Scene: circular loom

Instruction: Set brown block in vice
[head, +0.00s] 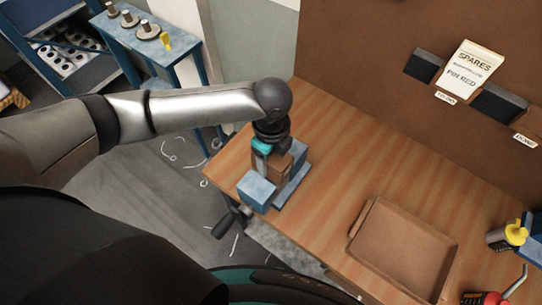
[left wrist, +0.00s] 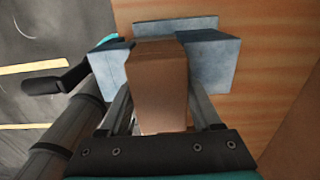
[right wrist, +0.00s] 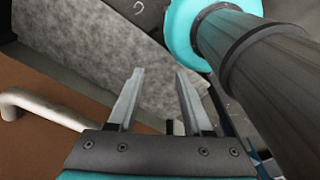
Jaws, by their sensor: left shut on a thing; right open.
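The brown block (left wrist: 158,80) is between the two fingers of my left gripper (left wrist: 160,125), which is shut on it. The blue-grey vice (head: 258,191) is at the left corner of the wooden bench, and the block (head: 286,164) sits between its jaws in the head view. In the left wrist view, one vice jaw (left wrist: 112,66) is left of the block and the other (left wrist: 209,58) is right of it. Whether the jaws touch the block is hard to tell. My right gripper (right wrist: 158,75) is open and empty, away from the vice.
The vice handle (head: 226,226) sticks out past the bench's front edge. A brown tray (head: 362,218) lies on the bench to the right, with a yellow-capped bottle (head: 509,237) beyond it. Bench surface (head: 345,150) between vice and tray is clear. A blue stand (head: 172,47) with several spools is at the back left.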

